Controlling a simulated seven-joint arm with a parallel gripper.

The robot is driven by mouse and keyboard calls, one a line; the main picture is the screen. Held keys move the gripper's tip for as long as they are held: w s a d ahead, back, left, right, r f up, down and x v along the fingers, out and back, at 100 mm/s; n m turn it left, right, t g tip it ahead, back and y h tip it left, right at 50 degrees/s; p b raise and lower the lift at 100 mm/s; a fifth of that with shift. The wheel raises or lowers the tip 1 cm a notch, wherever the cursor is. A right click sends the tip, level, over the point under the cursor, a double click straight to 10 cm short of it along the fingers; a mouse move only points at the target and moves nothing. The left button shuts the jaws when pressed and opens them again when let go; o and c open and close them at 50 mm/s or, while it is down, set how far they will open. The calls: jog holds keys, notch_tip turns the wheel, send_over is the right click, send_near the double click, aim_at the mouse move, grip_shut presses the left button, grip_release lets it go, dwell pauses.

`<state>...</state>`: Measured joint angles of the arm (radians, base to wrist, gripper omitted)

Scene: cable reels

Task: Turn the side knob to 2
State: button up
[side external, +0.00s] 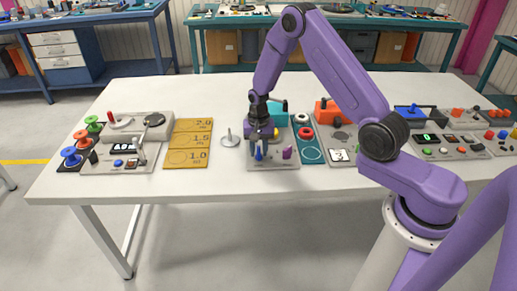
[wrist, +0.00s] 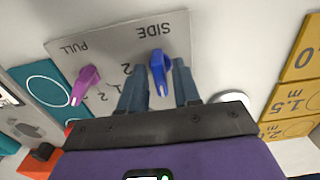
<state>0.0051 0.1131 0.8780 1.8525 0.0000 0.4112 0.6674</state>
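The side knob is blue (wrist: 158,66) and sits under the upside-down word SIDE on a grey panel (wrist: 115,45). Its narrow end points toward the bottom of the wrist view. A numeral 2 is printed to its left; other marks around it are hidden by my fingers. My gripper (wrist: 159,78) has one finger on each side of the knob, with small gaps visible, so it looks open. In the side external view my gripper (side external: 262,146) reaches down over the panel at the blue knob (side external: 259,155). A purple knob (wrist: 85,83) sits beside it near PULL.
A yellow board marked 1.0, 1.5 and 2.0 (side external: 189,143) lies left of the panel. A metal spindle (side external: 230,138) stands between them. A teal strip with a red ring (side external: 305,132) lies close on the right. The table's front edge is clear.

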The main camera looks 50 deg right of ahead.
grip_shut()
jog(key=m, duration=1.2)
jog(key=shift+m, duration=0.7)
jog(key=m, duration=0.5)
